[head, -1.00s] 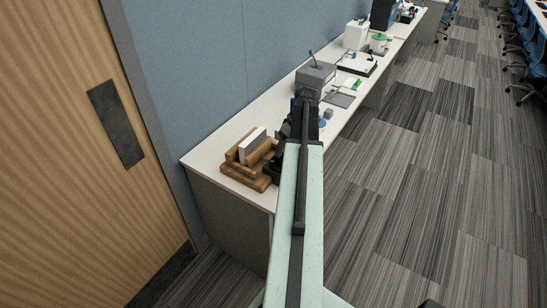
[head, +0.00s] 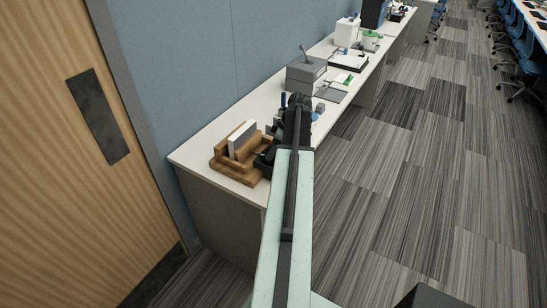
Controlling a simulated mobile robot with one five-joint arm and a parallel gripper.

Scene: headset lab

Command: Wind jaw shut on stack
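A brown wooden press or vise (head: 228,172) sits at the near end of the white bench, beside the wall. A white block, which looks like the stack (head: 241,138), stands upright between its wooden parts. Whether the wood touches the stack on both sides I cannot tell. My gripper (head: 264,162) seems to be the dark part at the right side of the wooden press, partly hidden by my arm. I cannot see its fingers clearly, nor whether they touch the press. Any handle or screw on that side is hidden.
The bench (head: 194,151) runs away along a blue wall panel. A grey box with a lever (head: 306,74) stands behind my arm, with a small grey cube (head: 320,107) nearby. A wooden door (head: 60,200) is at left. Carpet floor at right is free.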

